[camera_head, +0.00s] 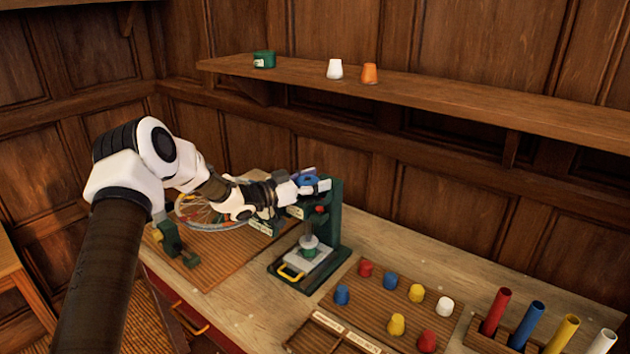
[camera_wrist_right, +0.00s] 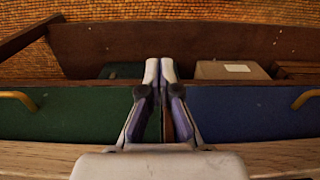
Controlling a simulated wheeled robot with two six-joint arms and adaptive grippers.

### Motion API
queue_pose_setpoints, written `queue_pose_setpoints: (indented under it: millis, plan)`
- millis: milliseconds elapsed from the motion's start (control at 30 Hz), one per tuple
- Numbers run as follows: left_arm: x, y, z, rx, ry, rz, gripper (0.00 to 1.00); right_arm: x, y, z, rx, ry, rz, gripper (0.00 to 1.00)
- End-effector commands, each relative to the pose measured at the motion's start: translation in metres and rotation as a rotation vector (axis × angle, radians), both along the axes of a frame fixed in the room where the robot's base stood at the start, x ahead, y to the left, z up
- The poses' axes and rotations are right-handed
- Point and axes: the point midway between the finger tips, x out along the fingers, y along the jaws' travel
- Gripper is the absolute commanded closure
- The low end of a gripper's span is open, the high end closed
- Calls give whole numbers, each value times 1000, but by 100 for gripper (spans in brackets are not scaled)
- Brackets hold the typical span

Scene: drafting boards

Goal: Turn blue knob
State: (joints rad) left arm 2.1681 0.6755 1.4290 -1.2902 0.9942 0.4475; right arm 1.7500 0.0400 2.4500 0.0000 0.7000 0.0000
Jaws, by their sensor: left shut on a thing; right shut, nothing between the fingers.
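A green press (camera_head: 334,222) stands on the workbench, with a blue knob (camera_head: 308,179) at its top. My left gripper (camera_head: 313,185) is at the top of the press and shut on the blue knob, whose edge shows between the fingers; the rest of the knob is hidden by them. Under the press head, a pale plate with a yellow handle (camera_head: 290,272) lies on the base. In the right wrist view my right gripper (camera_wrist_right: 160,72) is shut and empty, above the drawer fronts.
A wheel (camera_head: 215,209) and a green clamp (camera_head: 172,243) are left of the press. A ribbed board (camera_head: 380,310) with several coloured pegs and a rack of coloured tubes (camera_head: 530,325) are to the right. A green drawer (camera_wrist_right: 60,115) and a blue drawer (camera_wrist_right: 240,115) flank my right gripper.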

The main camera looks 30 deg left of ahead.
Motion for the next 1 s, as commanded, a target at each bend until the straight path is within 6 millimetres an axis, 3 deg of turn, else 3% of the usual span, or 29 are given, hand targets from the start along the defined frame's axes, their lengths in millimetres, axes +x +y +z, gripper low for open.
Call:
queue_pose_setpoints:
  millis: [100,133,167,567,1000]
  plan:
    - [0,0,2,0,-3,1,72,0,0,0,0,0,0,100]
    - [0,0,2,0,-3,1,27,0,0,0,0,0,0,100]
    - [0,0,2,0,-3,1,19,0,0,0,0,0,0,100]
    - [-5,4,1,-2,-2,4,19,0,0,0,0,0,0,100]
    - [-92,47,3,-8,-6,5,19,0,0,0,0,0,0,100]
